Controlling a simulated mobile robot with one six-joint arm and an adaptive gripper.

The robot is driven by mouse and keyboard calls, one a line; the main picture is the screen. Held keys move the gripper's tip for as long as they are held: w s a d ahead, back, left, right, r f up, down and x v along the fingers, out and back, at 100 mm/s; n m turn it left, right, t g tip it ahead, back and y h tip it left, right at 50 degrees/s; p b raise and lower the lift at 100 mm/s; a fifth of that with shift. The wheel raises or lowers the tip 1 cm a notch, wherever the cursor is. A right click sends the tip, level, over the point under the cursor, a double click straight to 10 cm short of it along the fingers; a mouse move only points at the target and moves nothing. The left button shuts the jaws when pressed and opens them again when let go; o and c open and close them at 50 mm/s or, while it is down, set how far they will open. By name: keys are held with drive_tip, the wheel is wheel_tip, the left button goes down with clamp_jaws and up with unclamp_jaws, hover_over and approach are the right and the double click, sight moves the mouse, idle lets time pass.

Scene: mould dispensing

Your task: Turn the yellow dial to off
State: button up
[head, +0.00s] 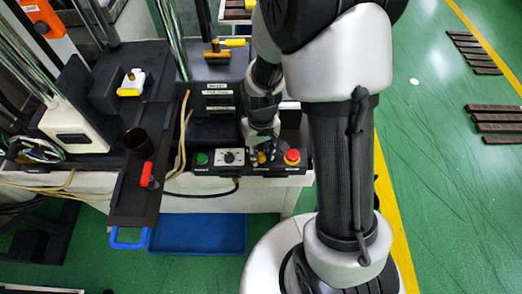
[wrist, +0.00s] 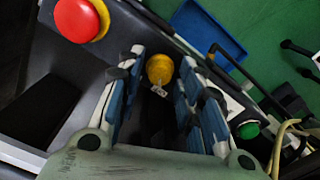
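The yellow dial (wrist: 160,68) shows in the wrist view, round, with a small metal key-like piece at its lower edge. My gripper (wrist: 162,58) is open, with one blue-padded finger on each side of the dial and gaps visible between dial and fingers. Contact with the dial is not visible. In the head view my gripper (head: 263,148) points down over the control panel (head: 217,171), and only a bit of the yellow dial (head: 262,157) shows past the fingers. The dial's markings cannot be read.
A red button (head: 292,156) on a yellow base is just right of my gripper. A selector knob (head: 231,157) and a green button (head: 202,158) are to its left. A dark cup (head: 137,141) and a red-handled item (head: 147,175) stand farther left. A blue tray (head: 198,236) lies below.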

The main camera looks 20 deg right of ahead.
sight(261, 155)
drive_tip(key=shift+o, duration=0.7)
wheel_tip(261, 155, up, 12)
idle(0.5)
drive_tip(key=s+r+m+t, duration=0.1)
drive_tip(key=s+r+t, duration=0.3)
drive_tip(key=s+r, duration=0.9)
drive_tip(key=shift+s+r+t, duration=0.3)
drive_tip(key=shift+s, duration=0.8)
